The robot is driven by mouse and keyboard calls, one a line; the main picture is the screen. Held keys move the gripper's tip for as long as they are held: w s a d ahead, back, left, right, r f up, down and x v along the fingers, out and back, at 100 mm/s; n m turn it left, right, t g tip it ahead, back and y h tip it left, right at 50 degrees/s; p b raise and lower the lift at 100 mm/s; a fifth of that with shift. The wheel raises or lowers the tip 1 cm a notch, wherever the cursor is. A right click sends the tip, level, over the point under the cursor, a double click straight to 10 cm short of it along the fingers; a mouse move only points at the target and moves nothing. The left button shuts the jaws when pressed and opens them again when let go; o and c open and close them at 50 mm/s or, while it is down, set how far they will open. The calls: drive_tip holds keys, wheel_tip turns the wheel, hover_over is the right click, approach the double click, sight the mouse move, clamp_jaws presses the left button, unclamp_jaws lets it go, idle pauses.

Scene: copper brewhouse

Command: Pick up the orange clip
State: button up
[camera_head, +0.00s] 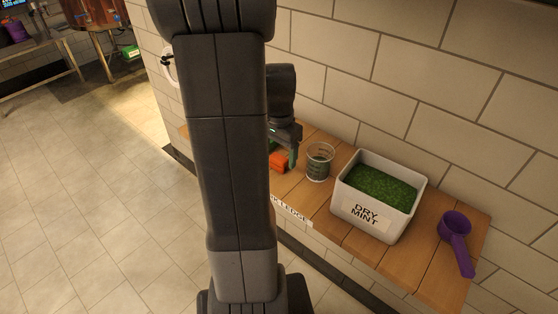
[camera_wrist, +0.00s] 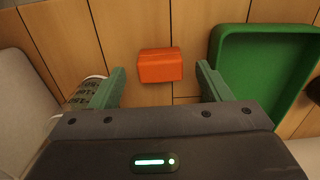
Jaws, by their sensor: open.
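The orange clip (camera_head: 278,162) lies on the wooden ledge (camera_head: 318,216), partly hidden behind my arm in the head view. In the wrist view the clip (camera_wrist: 160,65) looks like a small orange block, in full sight near the top middle. My gripper (camera_wrist: 162,72) is open, with one green finger to the left of the clip and one to the right in the picture. Gaps show between the clip and both fingers. In the head view my gripper (camera_head: 287,156) is pointing down at the clip. I cannot tell its exact height above the ledge.
A clear measuring cup (camera_head: 319,165) stands close by, with the grey "DRY MINT" bin (camera_head: 365,226) beyond it. A purple scoop (camera_head: 455,232) lies at the ledge's right end. A green tray (camera_wrist: 262,70) is right of the clip in the wrist view. A tiled wall (camera_head: 420,75) backs the ledge.

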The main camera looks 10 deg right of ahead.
drive_tip(key=shift+f, duration=1.3)
drive_tip(key=c, duration=1)
drive_tip(key=shift+c, duration=0.3)
drive_tip(key=shift+r, duration=0.15)
